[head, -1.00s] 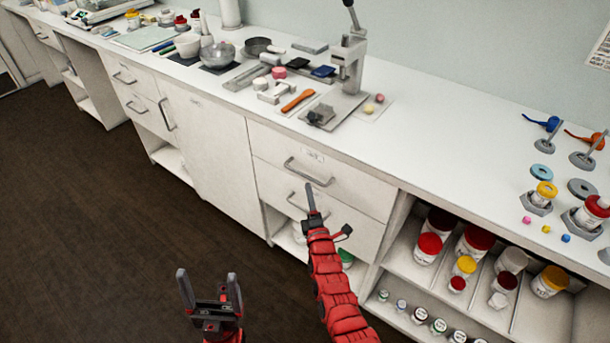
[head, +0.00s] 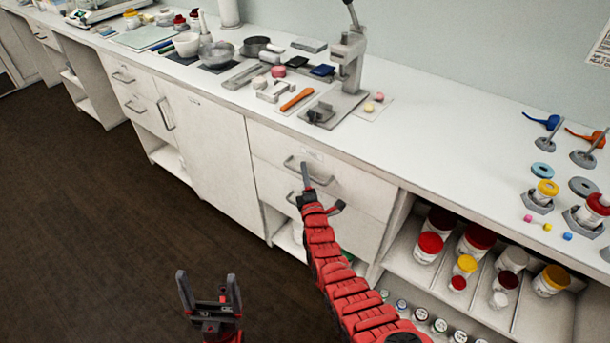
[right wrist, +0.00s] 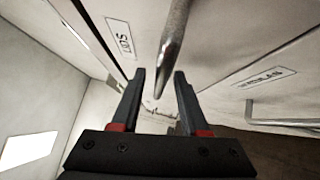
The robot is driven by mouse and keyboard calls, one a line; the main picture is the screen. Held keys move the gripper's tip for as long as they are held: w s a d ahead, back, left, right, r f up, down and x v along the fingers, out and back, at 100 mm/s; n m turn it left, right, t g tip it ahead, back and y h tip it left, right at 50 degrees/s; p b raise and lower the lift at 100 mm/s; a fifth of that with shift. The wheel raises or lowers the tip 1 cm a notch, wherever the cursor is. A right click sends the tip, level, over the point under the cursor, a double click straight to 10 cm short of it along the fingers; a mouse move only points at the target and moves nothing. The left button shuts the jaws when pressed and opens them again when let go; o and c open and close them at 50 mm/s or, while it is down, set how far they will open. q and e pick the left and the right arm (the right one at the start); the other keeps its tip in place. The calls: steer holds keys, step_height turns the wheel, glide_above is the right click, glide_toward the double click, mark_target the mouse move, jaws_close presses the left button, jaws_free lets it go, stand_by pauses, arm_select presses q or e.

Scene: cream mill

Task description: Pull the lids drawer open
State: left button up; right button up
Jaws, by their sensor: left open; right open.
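The lids drawer (head: 335,178) is the upper white drawer right of the tall cabinet door, and its front looks shut. Its label (right wrist: 120,38) reads LIDS in the right wrist view. Its grey bar handle (head: 296,168) also shows in the right wrist view (right wrist: 172,45), with its end between the fingertips. My right gripper (head: 306,178) is open at the handle; contact cannot be told. In the right wrist view its two fingers (right wrist: 160,74) stand apart on either side of the bar. My left gripper (head: 207,275) is open and empty, low over the floor.
A lower drawer (head: 340,218) with its own handle lies just below. Open shelves (head: 400,245) with several jars stand to the right. The counter (head: 430,145) above carries a press (head: 348,65) and small tools. The dark floor (head: 90,230) at left is clear.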

steer(key=shift+c, duration=0.2)
jaws_close()
stand_by(1.1)
